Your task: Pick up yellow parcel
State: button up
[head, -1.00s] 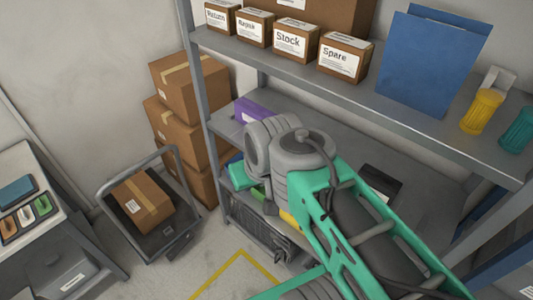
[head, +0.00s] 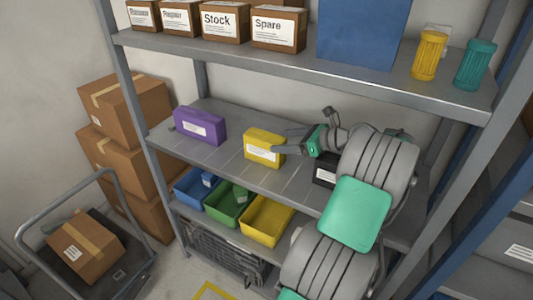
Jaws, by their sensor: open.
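The yellow parcel (head: 264,147) stands on the middle shelf in the head view, with a white label on its front. My gripper (head: 280,139) reaches in from the right at the parcel's right end, its fingers pointing left. One finger lies across the parcel's front right part, and the other shows near its top back edge. The jaws are open, with the parcel's right end apparently between them. Whether a finger touches the parcel cannot be told.
A purple parcel (head: 201,125) stands left of the yellow one. A black box (head: 325,171) sits to the right, partly hidden by my arm. Blue, green and yellow bins (head: 267,220) are on the shelf below. The upper shelf (head: 300,62) overhangs, holding labelled boxes.

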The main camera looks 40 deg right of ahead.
aim_at(272, 138)
jog(key=x, duration=0.5)
jog(key=r+x, duration=0.1)
jog(key=x, duration=0.2)
jog(key=shift+w+a, duration=0.15)
jog(key=shift+c, duration=0.2)
grip_shut()
